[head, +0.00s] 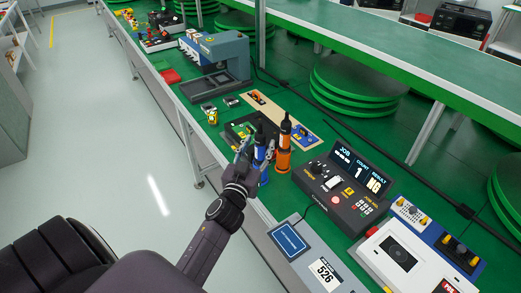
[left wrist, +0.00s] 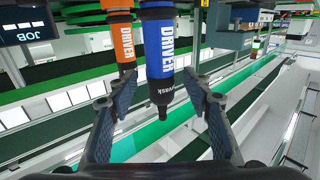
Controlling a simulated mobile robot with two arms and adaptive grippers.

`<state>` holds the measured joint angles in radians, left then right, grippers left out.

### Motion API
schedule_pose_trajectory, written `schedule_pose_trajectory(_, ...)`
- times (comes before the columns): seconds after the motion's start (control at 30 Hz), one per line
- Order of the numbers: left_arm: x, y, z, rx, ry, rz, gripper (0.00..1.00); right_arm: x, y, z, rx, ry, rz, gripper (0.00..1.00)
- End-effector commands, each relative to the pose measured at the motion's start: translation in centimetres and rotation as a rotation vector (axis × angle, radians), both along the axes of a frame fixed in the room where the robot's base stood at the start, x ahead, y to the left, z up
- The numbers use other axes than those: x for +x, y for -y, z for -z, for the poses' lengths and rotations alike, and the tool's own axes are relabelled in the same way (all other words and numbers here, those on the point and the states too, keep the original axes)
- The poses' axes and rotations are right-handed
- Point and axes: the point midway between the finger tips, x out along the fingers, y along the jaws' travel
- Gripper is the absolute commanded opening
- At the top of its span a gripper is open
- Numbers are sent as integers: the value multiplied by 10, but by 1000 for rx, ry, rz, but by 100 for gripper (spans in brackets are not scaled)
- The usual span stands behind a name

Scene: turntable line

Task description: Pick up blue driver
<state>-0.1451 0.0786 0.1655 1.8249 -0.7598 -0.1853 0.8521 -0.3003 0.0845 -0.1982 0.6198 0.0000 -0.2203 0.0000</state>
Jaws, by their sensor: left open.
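The blue driver (left wrist: 160,45) stands between the two open fingers of my left gripper (left wrist: 160,112) in the left wrist view, with its dark end between the fingertips. I cannot tell whether the fingers touch it. In the head view the blue driver (head: 260,150) is partly hidden by my left gripper (head: 251,158), which reaches it from the lower left. An orange driver (head: 284,145) stands upright just right of the blue one. It also shows in the left wrist view (left wrist: 123,42). My right gripper is not in view.
A counter box (head: 345,192) with a lit screen stands right of the drivers. A blue-grey press (head: 215,60) stands farther back on the green bench (head: 290,215). A blue pad (head: 289,240) and a white device (head: 400,262) lie nearer. A beige board (head: 275,112) lies behind the drivers.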

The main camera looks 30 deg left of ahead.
Motion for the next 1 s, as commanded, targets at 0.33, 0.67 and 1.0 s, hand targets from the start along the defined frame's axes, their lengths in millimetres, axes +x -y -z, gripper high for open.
schedule_pose_trajectory(0.33,21,-6,0,-1,-1,0,46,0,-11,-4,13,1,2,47)
schedule_pose_trajectory(0.67,21,-6,0,-1,-1,0,21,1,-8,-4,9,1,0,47)
schedule_pose_trajectory(1.0,21,-6,-2,0,3,1,0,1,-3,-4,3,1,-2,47)
